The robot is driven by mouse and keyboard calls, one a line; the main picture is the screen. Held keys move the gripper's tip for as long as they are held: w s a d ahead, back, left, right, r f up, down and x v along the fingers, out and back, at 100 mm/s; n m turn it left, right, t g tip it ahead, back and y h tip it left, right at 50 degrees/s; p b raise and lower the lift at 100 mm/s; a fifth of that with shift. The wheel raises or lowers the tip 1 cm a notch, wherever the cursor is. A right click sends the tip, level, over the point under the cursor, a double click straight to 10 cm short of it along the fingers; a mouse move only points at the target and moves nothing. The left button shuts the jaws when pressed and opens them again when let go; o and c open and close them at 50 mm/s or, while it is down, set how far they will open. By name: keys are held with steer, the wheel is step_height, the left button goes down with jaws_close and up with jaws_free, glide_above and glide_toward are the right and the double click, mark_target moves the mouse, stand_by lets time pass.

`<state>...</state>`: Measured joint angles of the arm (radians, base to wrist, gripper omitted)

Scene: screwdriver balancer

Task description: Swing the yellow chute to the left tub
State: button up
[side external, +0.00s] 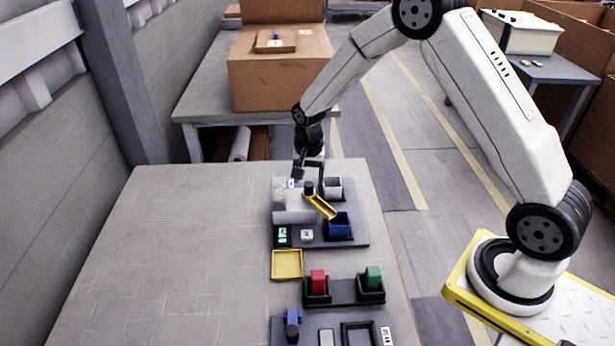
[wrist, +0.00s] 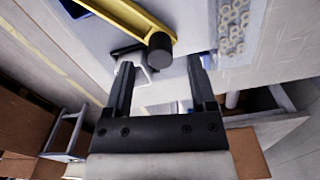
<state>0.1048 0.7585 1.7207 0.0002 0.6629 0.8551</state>
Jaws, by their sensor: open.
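The yellow chute (side external: 321,207) slopes from a dark round knob (side external: 309,188) down to the right, its lower end at the blue tub (side external: 338,227). A grey-white tub (side external: 333,187) stands behind it. Which is the left tub I cannot tell. My gripper (side external: 309,172) hangs just above the knob in the side view. In the wrist view, my gripper (wrist: 161,62) is open and empty, with the dark knob (wrist: 159,50) just beyond and between its fingertips. The yellow chute (wrist: 128,18) runs from the knob to the upper left there.
A clear bin of pale rings (wrist: 232,25) stands near the knob. A yellow tray (side external: 287,264), a red block (side external: 318,281) and a green block (side external: 373,277) in dark holders are nearer the camera. The table's left side (side external: 170,260) is clear.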

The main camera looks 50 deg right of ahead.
mark_target(311, 196)
steer(key=shift+r, duration=2.4)
steer(key=shift+s, duration=0.1)
steer(key=s+a+r+n+t, duration=0.1)
steer(key=s+a+r+n, duration=0.1)
steer(key=s+n, duration=0.3)
steer(key=s+a+r+n+t, duration=0.1)
steer(key=s+n, duration=0.5)
steer(key=s, duration=0.7)
steer(key=shift+s+a+r+t, duration=0.35)
steer(key=shift+a+r, duration=0.4)
steer(key=shift+a, duration=0.2)
